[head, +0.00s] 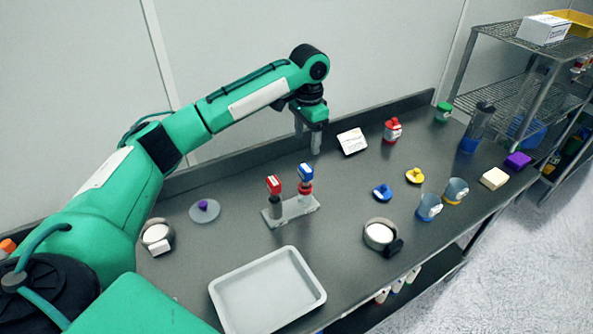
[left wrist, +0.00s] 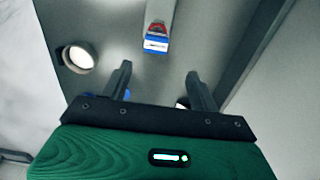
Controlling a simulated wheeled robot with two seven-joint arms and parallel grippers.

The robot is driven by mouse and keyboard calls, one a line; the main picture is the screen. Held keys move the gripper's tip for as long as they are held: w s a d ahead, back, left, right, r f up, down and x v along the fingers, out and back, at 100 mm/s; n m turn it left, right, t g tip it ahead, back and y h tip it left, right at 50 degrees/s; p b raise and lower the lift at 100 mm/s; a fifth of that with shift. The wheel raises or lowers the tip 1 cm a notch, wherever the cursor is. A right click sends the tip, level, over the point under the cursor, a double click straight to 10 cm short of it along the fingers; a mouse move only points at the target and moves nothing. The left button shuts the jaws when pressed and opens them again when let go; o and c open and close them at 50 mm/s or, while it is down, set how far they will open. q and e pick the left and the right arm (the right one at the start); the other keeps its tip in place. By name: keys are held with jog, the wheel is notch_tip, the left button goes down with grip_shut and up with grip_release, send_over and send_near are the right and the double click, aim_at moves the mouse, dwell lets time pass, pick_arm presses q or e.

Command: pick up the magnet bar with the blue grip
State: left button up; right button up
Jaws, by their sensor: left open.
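The magnet bar with the blue grip (head: 306,172) stands upright in a grey stand (head: 274,222). It has a white label and a red part below the grip. Beside it on the left stands a bar with a red grip (head: 273,184). My left gripper (head: 308,141) is open and empty, pointing down above and behind the stand. In the left wrist view, a blue grip (left wrist: 155,46) with a white label and red behind it shows beyond the open fingers (left wrist: 159,72), apart from them. My right gripper is not in view.
A grey tray (head: 226,284) lies in front of the stand. A round dish (head: 379,232) is to the right, and a white card (head: 352,140) is behind. Blue (head: 382,191) and yellow (head: 414,175) knobbed items and several jars sit further right. A raised edge runs along the back.

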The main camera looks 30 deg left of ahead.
aim_at(306, 167)
pick_arm(q)
jog(key=shift+a+f, duration=0.1)
jog(key=shift+f, duration=0.3)
jog(key=f+p, duration=0.1)
jog(key=f, duration=0.2)
jog(key=f+p, duration=0.1)
jog(key=f, duration=0.2)
jog(key=shift+s+d+f, duration=0.1)
jog(key=shift+d+f, duration=0.1)
jog(key=shift+f, duration=0.45)
jog(key=shift+s+d+f+p, duration=0.1)
jog(key=shift+s+f+p, duration=0.1)
jog(key=shift+f+p, duration=0.4)
jog(key=shift+s+f+p, duration=0.2)
jog(key=shift+f+p, duration=0.2)
jog(key=shift+f, duration=0.25)
notch_tip(306, 167, down, 2)
jog(key=shift+f, duration=0.35)
jog(key=shift+c, duration=1.1)
jog(key=c, duration=1)
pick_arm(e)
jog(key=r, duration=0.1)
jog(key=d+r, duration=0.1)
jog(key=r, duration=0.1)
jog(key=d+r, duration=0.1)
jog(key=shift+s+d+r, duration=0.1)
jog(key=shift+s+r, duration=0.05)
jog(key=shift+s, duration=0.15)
